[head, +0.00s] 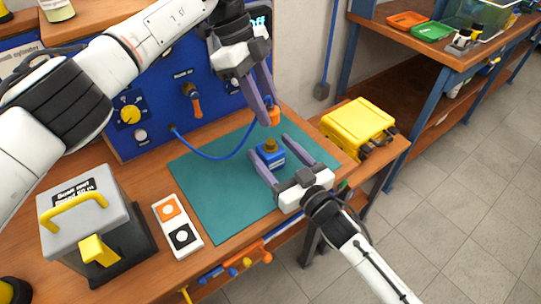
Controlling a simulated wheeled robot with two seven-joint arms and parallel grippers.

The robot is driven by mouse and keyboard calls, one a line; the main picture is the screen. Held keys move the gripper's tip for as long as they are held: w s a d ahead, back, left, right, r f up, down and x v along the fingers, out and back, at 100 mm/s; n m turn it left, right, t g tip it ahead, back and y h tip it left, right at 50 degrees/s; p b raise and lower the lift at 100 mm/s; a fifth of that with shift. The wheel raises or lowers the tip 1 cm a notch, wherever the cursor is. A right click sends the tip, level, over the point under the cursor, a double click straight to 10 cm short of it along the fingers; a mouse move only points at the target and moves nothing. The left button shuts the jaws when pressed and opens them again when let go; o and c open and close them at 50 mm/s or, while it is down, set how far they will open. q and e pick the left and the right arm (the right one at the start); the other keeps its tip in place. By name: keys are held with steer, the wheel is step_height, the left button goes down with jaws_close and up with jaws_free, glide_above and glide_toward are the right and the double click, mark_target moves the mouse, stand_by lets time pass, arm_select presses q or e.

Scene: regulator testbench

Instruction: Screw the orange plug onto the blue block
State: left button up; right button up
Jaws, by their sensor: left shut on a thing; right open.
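The orange plug (274,117) is held between the fingertips of my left gripper (268,112), which points down from above. It hangs a little above and beyond the blue block, apart from it. The blue block (270,158) sits on the teal mat (215,184) and has a brass-coloured fitting (271,146) on top. My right gripper (268,155) is open, with one finger on each side of the block. I cannot tell whether its fingers touch the block. A blue hose (215,157) runs from the panel toward the area behind my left gripper.
A blue test panel (160,128) with knobs stands behind the mat. A grey box with a yellow handle (85,215) and a two-button box (177,225) stand at the left. A yellow case (357,121) is at the right. The mat's left part is clear.

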steer(key=shift+w+a, duration=0.25)
steer(key=shift+w, duration=0.1)
steer(key=c, duration=1.6)
arm_select(q)
glide_above(271, 142)
steer(key=shift+w+a+f, duration=0.1)
steer(key=shift+a+f, duration=0.05)
steer(key=shift+f, duration=0.65)
steer(key=shift+w+a+f, duration=0.1)
steer(key=shift+a+f, duration=0.05)
steer(key=shift+f, duration=0.7)
steer(key=shift+w+a+f, duration=0.1)
steer(key=shift+a+f, duration=0.05)
steer(key=shift+f, duration=0.65)
steer(key=shift+f, duration=0.1)
steer(key=shift+f, duration=0.8)
steer(key=shift+f, duration=0.55)
steer(key=o, duration=1.1)
steer(key=shift+c, duration=0.2)
arm_select(e)
jaws_close()
